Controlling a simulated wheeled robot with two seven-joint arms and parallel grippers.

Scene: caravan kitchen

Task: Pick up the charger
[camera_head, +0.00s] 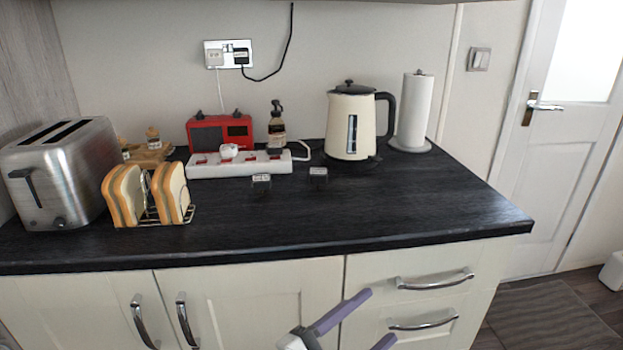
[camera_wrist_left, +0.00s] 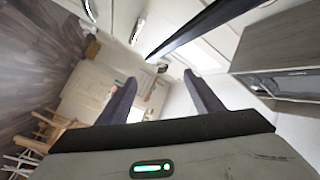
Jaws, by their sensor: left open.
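Two small dark blocks with pale tops stand on the black worktop in the head view, in front of the power strip. They look like chargers: a left one (camera_head: 261,182) and a right one (camera_head: 318,176). I cannot tell which one the task means. My left gripper (camera_head: 380,315) is open and empty, with purple fingers, at the bottom of the head view. It is in front of the drawers, well apart from both blocks. In the left wrist view its open fingers (camera_wrist_left: 160,77) have nothing between them. My right gripper is not in view.
Behind the blocks lies a white power strip (camera_head: 240,169) with a white plug. A cream kettle (camera_head: 351,125) and a paper towel roll (camera_head: 415,110) stand right. A toast rack (camera_head: 150,217) and a toaster (camera_head: 62,180) stand left. The worktop's front (camera_head: 330,222) is clear.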

